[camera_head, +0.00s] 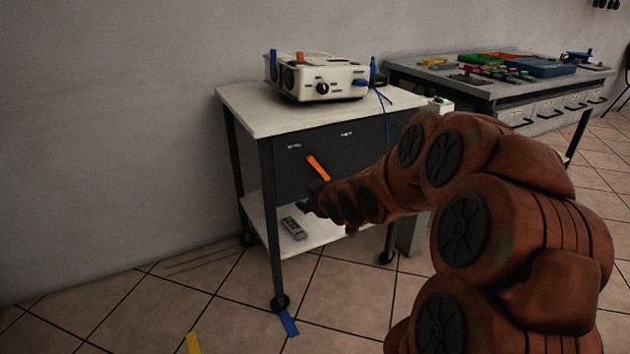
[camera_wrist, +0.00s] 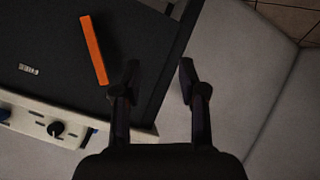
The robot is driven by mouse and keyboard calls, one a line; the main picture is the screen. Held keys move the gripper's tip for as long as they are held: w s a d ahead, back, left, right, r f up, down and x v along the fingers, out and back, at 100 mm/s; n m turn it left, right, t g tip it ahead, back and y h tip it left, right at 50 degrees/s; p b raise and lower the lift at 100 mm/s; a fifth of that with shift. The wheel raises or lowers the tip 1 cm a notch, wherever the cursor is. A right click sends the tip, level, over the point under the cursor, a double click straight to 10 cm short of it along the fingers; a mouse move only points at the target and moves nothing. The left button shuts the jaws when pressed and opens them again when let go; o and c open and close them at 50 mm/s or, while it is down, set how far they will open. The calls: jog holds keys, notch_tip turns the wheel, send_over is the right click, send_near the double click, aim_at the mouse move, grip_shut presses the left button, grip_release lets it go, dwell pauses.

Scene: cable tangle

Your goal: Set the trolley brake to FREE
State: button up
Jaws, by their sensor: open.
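The trolley (camera_head: 234,96) has a white top and a dark front panel. An orange lever (camera_head: 317,167) is on that panel, tilted with its upper end to the left. Small pale labels sit at the panel's upper left (camera_head: 294,147) and upper right (camera_head: 346,134); their words are too small to read. My gripper (camera_head: 311,201) is low in front of the panel, just below the lever. The wrist view shows the lever (camera_wrist: 94,50) left of my open, empty fingers (camera_wrist: 160,72), apart from them. One label (camera_wrist: 28,69) is also there.
A white device (camera_head: 325,78) with a knob and blue cable stands on the trolley top. A small grey object (camera_head: 293,228) lies on the lower shelf (camera_head: 262,215). A workbench (camera_head: 490,92) with coloured trays is behind right. The floor in front is mostly clear, with tape marks.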

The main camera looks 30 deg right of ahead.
aim_at(315, 165)
jog(key=w+d+r+n+t+b, duration=0.2)
jog(key=w+d+t+b, duration=0.1)
jog(key=d+t+b, duration=0.4)
jog(key=shift+g, duration=0.3)
jog(key=shift+w+d+r+b, duration=0.1)
jog(key=shift+w+d, duration=0.15)
jog(key=shift+w, duration=1.05)
jog(key=shift+w+d+f+b, duration=0.15)
jog(key=shift+w+d, duration=0.1)
jog(key=shift+w, duration=1.05)
jog(key=shift+w+d+r+b, duration=0.15)
jog(key=shift+w+d, duration=0.1)
jog(key=shift+w, duration=1.05)
grip_shut()
